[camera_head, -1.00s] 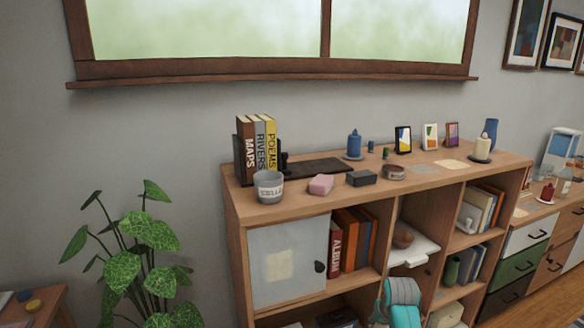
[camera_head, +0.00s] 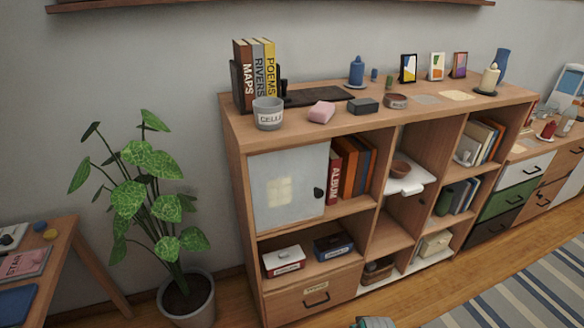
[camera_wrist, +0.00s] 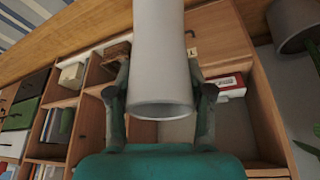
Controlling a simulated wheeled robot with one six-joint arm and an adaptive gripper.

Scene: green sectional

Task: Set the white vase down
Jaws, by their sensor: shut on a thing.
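The white vase (camera_wrist: 158,55) fills the middle of the wrist view, a smooth pale tube with a slightly flared open rim toward the camera. My gripper (camera_wrist: 160,85) is shut on it, with one dark finger on each side. The vase's far end is cut off by the top of the picture, so I cannot tell whether it touches anything. The vase does not show in the head view, where only a teal bit of my arm appears at the bottom edge.
Some cubbies hold books and boxes; one middle cubby (camera_head: 390,238) looks empty. A potted plant (camera_head: 160,190) stands left. Floor lies in front.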

